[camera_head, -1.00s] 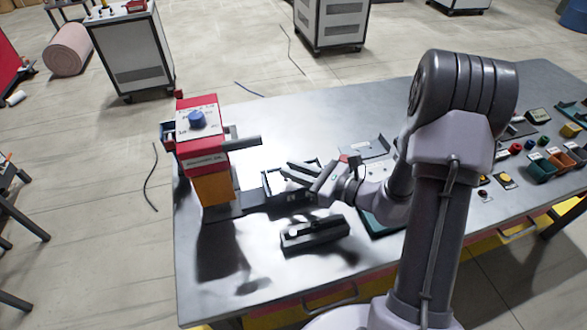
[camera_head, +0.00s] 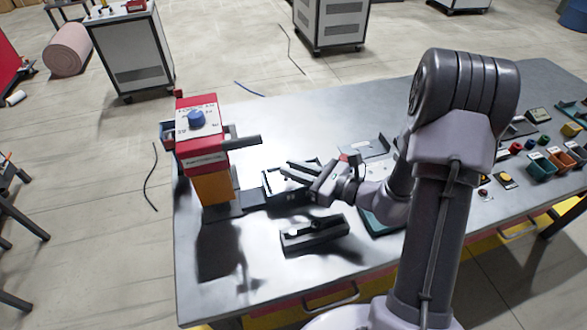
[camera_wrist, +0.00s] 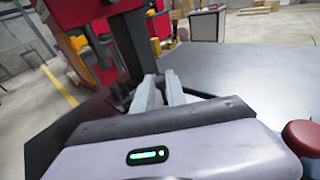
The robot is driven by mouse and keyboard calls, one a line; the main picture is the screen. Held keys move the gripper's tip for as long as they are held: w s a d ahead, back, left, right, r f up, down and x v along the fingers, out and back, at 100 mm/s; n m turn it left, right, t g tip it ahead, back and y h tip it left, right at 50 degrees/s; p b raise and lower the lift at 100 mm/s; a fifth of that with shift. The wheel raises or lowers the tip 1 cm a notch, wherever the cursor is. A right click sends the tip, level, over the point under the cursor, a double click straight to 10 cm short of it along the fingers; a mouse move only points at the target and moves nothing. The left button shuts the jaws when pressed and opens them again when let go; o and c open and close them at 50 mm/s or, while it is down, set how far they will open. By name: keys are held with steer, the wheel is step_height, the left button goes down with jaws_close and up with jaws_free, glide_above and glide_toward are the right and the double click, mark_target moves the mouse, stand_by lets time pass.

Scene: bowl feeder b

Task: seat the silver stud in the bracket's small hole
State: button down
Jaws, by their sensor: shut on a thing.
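My gripper (camera_head: 288,170) is over the dark open-topped holder (camera_head: 287,198) beside the red press, low above the table. In the wrist view its two pale grey fingers (camera_wrist: 161,92) are close together. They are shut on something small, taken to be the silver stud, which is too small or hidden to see. The bracket and its small hole cannot be told apart clearly; the fingers and wrist cover part of the holder. A separate dark grooved block (camera_head: 325,236) with a small bright spot lies in front of the gripper.
The red press (camera_head: 200,150) with a blue knob (camera_head: 196,119) and a dark handle stands left of my gripper. A flat grey plate (camera_head: 368,148) lies behind my wrist. Coloured bins and small parts (camera_head: 543,165) fill the right side.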

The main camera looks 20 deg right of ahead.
steer(key=shift+f+b, duration=1.45)
steer(key=shift+f, duration=0.25)
steer(key=c, duration=1.3)
jaws_free()
steer(key=p+v, duration=0.5)
steer(key=v, duration=1.2)
steer(key=shift+s+d, duration=0.15)
